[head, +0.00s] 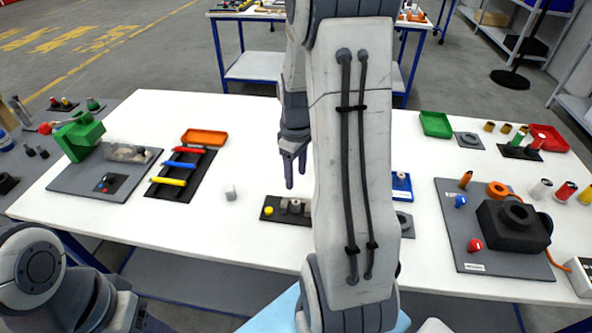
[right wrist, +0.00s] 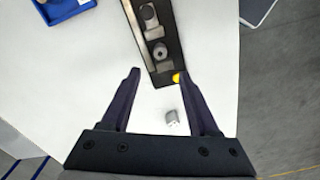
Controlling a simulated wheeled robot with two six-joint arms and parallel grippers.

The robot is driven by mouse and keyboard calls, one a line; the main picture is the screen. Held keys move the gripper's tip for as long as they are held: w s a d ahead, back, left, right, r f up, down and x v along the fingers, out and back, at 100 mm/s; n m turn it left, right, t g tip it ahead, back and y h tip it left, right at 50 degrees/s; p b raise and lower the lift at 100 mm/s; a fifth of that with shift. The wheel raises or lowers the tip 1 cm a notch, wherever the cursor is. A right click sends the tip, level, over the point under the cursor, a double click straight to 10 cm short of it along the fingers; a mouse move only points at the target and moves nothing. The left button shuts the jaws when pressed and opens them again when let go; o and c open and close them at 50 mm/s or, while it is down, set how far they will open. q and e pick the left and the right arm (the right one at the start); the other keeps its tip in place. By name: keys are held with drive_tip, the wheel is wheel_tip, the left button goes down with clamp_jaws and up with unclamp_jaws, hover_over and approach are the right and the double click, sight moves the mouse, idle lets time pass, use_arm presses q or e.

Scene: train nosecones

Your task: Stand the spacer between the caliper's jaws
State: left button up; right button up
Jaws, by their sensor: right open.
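The small light-grey spacer (head: 231,193) stands alone on the white table, left of the caliper's black base (head: 268,213). The base carries grey jaw blocks (head: 294,206) and a yellow knob (head: 268,210); my right arm hides its right part. In the right wrist view, the spacer (right wrist: 171,120) appears between the fingers, nearer the right one, and the black base (right wrist: 148,45) extends away beyond them. My right gripper (head: 296,178) is open and empty above the table, right of the spacer. My left arm shows at lower left; its gripper is out of view.
A rack with red, blue and yellow rods (head: 181,165) lies left of the spacer. A grey board with a green fixture (head: 80,135) is at far left. A blue tray (head: 401,185) is right of my arm. White table around the spacer is clear.

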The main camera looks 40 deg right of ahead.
drive_tip(key=s+a+r+n, duration=0.1)
drive_tip(key=s+a+r, duration=0.15)
drive_tip(key=a, duration=0.85)
drive_tip(key=s+a+r+n, duration=0.1)
drive_tip(key=a+r, duration=0.3)
drive_tip(key=a, duration=0.6)
drive_tip(key=s+a+r+n+y, duration=0.1)
drive_tip(key=s+a, duration=0.9)
drive_tip(key=s, duration=0.3)
drive_tip(key=shift+n, duration=0.3)
